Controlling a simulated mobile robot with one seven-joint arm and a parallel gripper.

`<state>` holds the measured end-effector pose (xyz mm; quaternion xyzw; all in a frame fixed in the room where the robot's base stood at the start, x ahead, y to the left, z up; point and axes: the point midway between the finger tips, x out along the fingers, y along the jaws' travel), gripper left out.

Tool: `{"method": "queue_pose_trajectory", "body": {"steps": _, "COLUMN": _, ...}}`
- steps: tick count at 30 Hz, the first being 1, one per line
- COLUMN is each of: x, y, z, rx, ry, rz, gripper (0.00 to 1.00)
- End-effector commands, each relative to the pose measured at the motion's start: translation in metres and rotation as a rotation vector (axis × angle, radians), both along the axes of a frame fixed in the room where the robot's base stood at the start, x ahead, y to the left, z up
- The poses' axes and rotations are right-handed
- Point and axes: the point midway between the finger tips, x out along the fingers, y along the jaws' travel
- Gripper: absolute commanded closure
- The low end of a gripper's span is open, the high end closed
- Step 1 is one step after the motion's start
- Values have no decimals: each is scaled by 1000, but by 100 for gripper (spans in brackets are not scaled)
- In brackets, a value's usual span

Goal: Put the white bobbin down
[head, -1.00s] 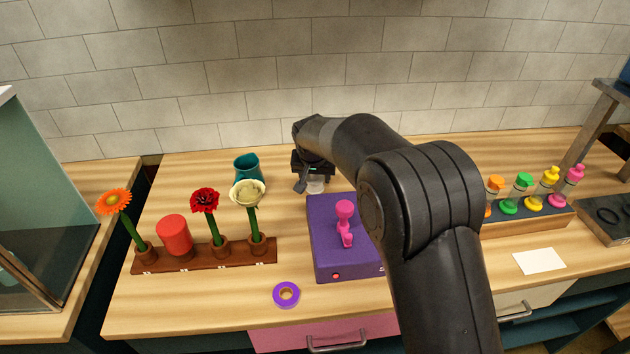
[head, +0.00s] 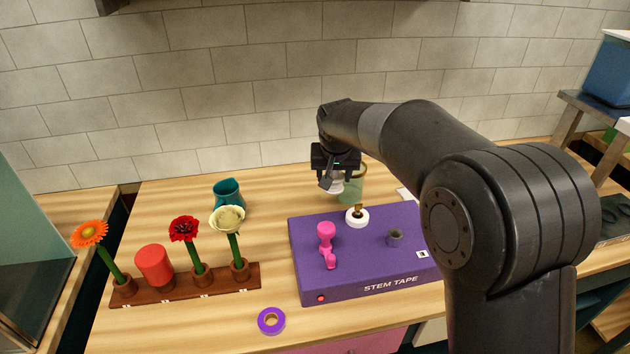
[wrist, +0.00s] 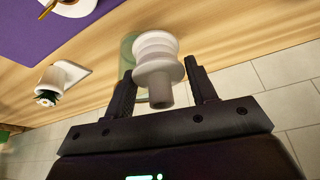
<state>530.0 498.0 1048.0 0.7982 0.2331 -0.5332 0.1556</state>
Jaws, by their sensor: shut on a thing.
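My gripper (head: 337,184) is shut on the white bobbin (wrist: 157,62), which sits between the two fingers in the wrist view. In the head view the bobbin (head: 336,187) shows just below the fingers, partly hidden by them. It is held in the air near the back edge of the purple stem tape box (head: 350,280), in front of a greenish glass jar (head: 356,184). The jar also shows behind the bobbin in the wrist view (wrist: 127,52).
The box carries a pink handle (head: 326,240), a white ring with a brass peg (head: 357,218) and a grey socket (head: 395,238). A teal pitcher (head: 229,195), a brown flower rack (head: 190,291) and purple tape (head: 271,321) stand left. Table between pitcher and box is clear.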

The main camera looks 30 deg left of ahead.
Motion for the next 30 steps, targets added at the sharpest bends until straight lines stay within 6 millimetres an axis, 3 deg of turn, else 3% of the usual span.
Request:
{"method": "queue_pose_trajectory", "body": {"steps": 11, "x": 4, "y": -13, "z": 13, "rx": 1, "ry": 0, "rz": 0, "gripper": 70}}
{"method": "queue_pose_trajectory", "body": {"steps": 20, "x": 5, "y": -13, "z": 62, "rx": 3, "ry": -2, "rz": -1, "gripper": 70}}
{"method": "queue_pose_trajectory", "body": {"steps": 26, "x": 43, "y": -31, "z": 60, "rx": -2, "ry": 0, "rz": -44, "gripper": 70}}
{"method": "queue_pose_trajectory", "body": {"steps": 30, "x": 79, "y": -51, "z": 61, "rx": -2, "ry": -1, "rz": -85, "gripper": 70}}
